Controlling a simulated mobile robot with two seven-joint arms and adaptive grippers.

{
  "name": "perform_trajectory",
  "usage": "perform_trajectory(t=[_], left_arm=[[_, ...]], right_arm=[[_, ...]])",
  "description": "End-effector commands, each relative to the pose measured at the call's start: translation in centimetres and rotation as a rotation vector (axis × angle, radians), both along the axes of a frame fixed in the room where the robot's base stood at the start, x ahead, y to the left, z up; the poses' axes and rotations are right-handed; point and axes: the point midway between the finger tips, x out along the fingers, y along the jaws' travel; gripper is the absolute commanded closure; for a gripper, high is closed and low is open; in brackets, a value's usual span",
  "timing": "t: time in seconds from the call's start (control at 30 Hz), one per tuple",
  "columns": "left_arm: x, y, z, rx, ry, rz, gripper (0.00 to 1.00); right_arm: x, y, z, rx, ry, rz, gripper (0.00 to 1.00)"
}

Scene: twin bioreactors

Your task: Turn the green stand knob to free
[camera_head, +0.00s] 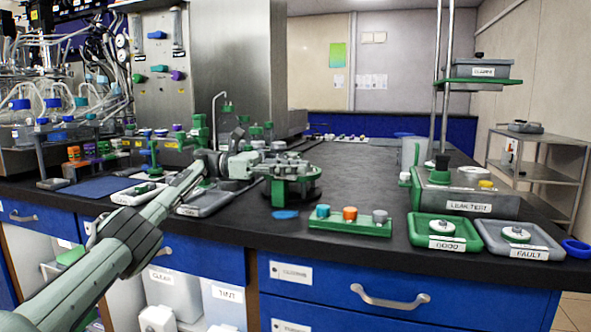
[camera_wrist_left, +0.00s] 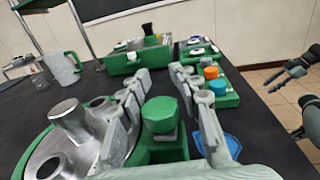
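The green stand knob (camera_wrist_left: 160,115) is a faceted green cap on a grey stem, standing on a green block of the round stand. My left gripper (camera_wrist_left: 162,78) is open, with one finger on each side of the knob and gaps showing between them. In the head view my left gripper (camera_head: 272,163) reaches over the round stand (camera_head: 290,192) from the left; the knob cannot be made out there. The stand's metal top with upright sockets (camera_wrist_left: 72,125) is left of the gripper. My right gripper (camera_wrist_left: 290,100) shows at the right edge of the wrist view, fingers apart.
Right of the stand is a green tray with coloured caps (camera_head: 350,223). Beyond it are the leak test box (camera_head: 465,203), the GOOD tray (camera_head: 443,244) and the FAULT tray (camera_head: 522,253). A blue disc (camera_head: 285,214) lies in front.

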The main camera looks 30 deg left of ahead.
Motion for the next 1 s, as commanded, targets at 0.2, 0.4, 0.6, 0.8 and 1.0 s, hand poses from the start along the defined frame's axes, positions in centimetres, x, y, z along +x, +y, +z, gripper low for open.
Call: perform_trajectory(t=[0.2, 0.4, 0.6, 0.8, 1.0], left_arm=[[0.0, 0.0, -0.2, 0.001, 0.003, 0.000, 0.58], [0.0, 0.1, 0.3, 0.002, 0.002, 0.000, 0.58], [0.0, 0.0, 3.6, 0.002, -0.002, -0.001, 0.58], [0.0, 0.0, 7.4, 0.000, -0.001, 0.001, 0.58], [0.0, 0.0, 9.5, 0.002, 0.002, 0.001, 0.58]], right_arm=[[0.0, 0.0, 0.0, 0.000, 0.001, 0.000, 0.60], [0.0, 0.0, 0.0, 0.000, 0.000, 0.000, 0.60], [0.0, 0.0, 0.0, 0.000, 0.000, 0.000, 0.60], [0.0, 0.0, 0.0, 0.000, 0.001, 0.000, 0.60], [0.0, 0.0, 0.0, 0.000, 0.001, 0.000, 0.60]])
